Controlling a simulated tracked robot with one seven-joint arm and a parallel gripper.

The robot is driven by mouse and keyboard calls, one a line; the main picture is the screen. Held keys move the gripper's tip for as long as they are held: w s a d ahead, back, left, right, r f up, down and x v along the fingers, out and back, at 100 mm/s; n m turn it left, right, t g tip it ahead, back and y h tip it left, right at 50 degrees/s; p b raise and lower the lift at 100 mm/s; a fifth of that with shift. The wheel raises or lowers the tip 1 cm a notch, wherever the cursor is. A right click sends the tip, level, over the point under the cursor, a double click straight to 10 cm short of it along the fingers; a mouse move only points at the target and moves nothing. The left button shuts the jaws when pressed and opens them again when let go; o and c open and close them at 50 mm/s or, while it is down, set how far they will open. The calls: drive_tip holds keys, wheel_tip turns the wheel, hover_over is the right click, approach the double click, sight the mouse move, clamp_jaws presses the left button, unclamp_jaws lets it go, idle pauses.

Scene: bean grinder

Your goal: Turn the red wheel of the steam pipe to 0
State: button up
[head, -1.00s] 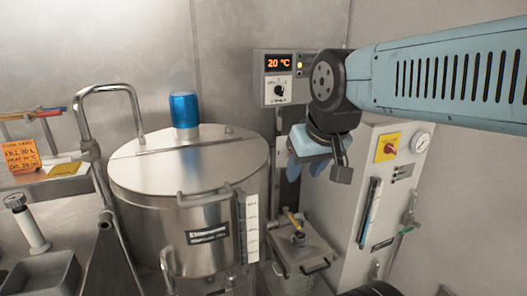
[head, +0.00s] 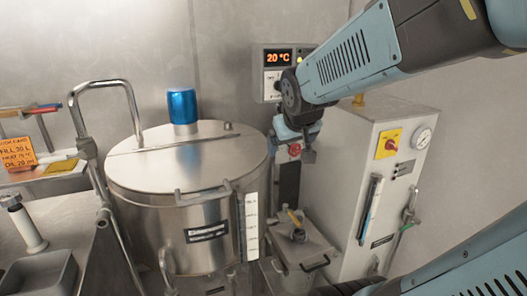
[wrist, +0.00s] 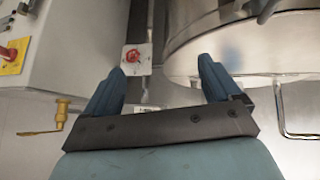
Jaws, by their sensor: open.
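The red wheel (head: 294,150) is small and round, on a pale plate between the steel kettle and the white cabinet. It also shows in the wrist view (wrist: 132,56), beyond my fingers and nearer the left one. The marks on its plate are too small to read. My gripper (head: 293,133) is in front of and just above the wheel in the head view, partly covering its surroundings. In the wrist view my gripper (wrist: 160,76) has its two blue fingers wide apart with nothing between them. The steam pipe behind the wheel is mostly hidden.
The lidded steel kettle (head: 187,190) with a blue cap stands left of the wheel. The white cabinet (head: 345,170) with a red knob on yellow and a gauge stands right. A brass fitting (wrist: 58,117) tops it. A small lidded box (head: 303,244) stands below. The display (head: 279,58) reads 20 °C.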

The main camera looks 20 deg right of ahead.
drive_tip(key=w+d+f+t, duration=0.1)
drive_tip(key=w+d+f, duration=0.15)
drive_tip(key=w, duration=0.25)
drive_tip(key=w+d+f+t, duration=0.1)
drive_tip(key=w+d+f, duration=0.15)
drive_tip(key=w, duration=0.25)
drive_tip(key=t+y, duration=0.2)
drive_tip(key=t, duration=0.6)
approach(296, 152)
drive_tip(key=w, duration=1)
drive_tip(key=shift+w+a+f, duration=0.1)
drive_tip(key=shift+w+f, duration=0.05)
drive_tip(key=shift+w, duration=0.25)
